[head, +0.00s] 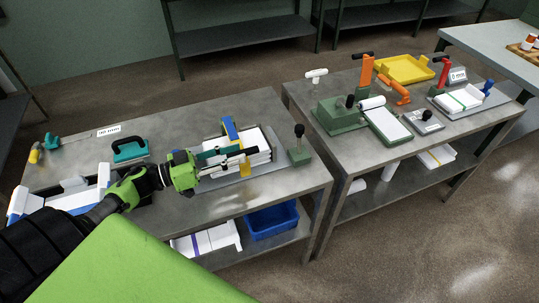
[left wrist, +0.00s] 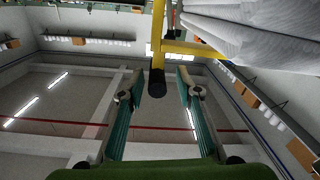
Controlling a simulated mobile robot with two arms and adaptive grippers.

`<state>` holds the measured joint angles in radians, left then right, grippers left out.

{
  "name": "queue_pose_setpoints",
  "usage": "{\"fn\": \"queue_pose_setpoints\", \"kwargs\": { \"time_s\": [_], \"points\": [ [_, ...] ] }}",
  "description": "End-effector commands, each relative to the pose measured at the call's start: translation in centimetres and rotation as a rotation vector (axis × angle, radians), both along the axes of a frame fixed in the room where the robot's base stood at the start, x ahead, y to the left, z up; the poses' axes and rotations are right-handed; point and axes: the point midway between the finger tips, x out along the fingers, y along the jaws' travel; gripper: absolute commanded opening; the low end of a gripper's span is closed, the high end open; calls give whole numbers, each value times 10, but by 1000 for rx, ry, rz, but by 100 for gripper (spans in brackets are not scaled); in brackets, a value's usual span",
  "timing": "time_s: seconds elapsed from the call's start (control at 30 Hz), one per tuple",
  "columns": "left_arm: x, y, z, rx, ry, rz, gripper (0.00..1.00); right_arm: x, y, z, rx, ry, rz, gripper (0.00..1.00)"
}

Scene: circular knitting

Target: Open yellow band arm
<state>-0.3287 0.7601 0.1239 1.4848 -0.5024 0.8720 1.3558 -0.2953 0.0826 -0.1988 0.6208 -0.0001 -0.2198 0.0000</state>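The yellow band arm (left wrist: 192,47) shows in the left wrist view as a yellow bar with a black knob (left wrist: 156,83) at its end. In the head view a yellow part of it (head: 245,168) shows at the front of a stack of white folded fabric (head: 257,147) on the left table. My left gripper (head: 240,158) reaches in from the left beside the stack. In the left wrist view its two teal fingers (left wrist: 158,93) are apart, with the black knob between their tips; I cannot tell whether they touch it. My right gripper is not in view.
A blue upright bar (head: 230,128) stands behind the stack. A green block with a black-knobbed lever (head: 299,146) is right of it. The left table's back middle (head: 185,118) is clear.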

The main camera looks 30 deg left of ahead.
Motion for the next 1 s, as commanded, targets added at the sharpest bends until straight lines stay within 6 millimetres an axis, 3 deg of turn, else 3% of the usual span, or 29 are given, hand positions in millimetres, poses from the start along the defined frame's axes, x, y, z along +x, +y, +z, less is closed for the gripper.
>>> {"fn": "queue_pose_setpoints", "kwargs": {
  "time_s": [0.17, 0.6, 1.0],
  "points": [
    [0, -3, -2, -11, 7, -32, 32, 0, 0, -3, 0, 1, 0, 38],
    [47, -43, -2, -11, 7, -31, 32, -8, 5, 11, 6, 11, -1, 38],
    [53, -48, -3, -9, 8, -32, 29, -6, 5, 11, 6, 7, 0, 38]
  ]
}}
